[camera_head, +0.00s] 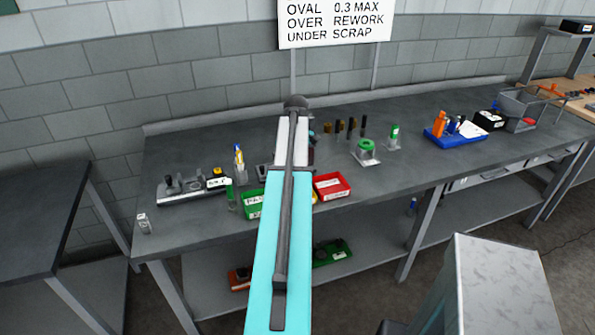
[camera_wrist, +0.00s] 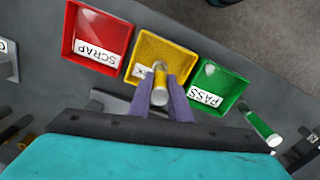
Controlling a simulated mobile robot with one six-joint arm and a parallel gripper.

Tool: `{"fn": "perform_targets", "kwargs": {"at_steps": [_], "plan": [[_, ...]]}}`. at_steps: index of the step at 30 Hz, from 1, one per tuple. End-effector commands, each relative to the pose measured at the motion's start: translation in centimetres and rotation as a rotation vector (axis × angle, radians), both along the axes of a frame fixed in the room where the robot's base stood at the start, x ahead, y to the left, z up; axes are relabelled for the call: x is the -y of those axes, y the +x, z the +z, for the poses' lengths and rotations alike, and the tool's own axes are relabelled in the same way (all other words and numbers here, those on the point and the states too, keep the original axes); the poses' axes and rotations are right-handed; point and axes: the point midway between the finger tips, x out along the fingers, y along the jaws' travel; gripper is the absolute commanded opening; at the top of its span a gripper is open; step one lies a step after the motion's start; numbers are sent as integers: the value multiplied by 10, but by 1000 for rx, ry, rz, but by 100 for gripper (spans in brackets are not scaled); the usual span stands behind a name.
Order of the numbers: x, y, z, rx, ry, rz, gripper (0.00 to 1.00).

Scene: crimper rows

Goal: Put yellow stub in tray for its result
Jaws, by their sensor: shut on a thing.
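In the wrist view my gripper (camera_wrist: 161,90) is shut on the yellow stub (camera_wrist: 160,75), a small cylinder with a pale end, between its two purple fingers. The stub overlaps the near part of the yellow tray (camera_wrist: 183,52), whose label it partly hides; its height above the tray floor is hard to tell. The red SCRAP tray (camera_wrist: 99,33) lies to the left and the green PASS tray (camera_wrist: 219,82) to the right. In the head view the red tray (camera_head: 331,187) and green tray (camera_head: 253,204) flank my arm, which hides my gripper and most of the yellow tray.
A wall sign (camera_head: 335,20) reads OVAL 0.3 MAX, OVER REWORK, UNDER SCRAP. A gauge (camera_head: 190,188) stands on the bench left. A blue tray (camera_head: 455,136) of tools lies right. Bench between is partly clear.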

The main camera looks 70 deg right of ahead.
Motion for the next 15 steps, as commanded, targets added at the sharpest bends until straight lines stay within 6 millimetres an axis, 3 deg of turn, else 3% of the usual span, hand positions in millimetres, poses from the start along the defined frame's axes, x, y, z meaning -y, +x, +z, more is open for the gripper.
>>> {"fn": "perform_targets", "kwargs": {"at_steps": [2, 3, 6, 15], "plan": [[0, 0, -2, 0, 0, 0, 0], [0, 0, -2, 0, 0, 0, 21], [0, 0, -2, 0, 0, 0, 36], [0, 0, -1, 0, 0, 0, 36]]}}
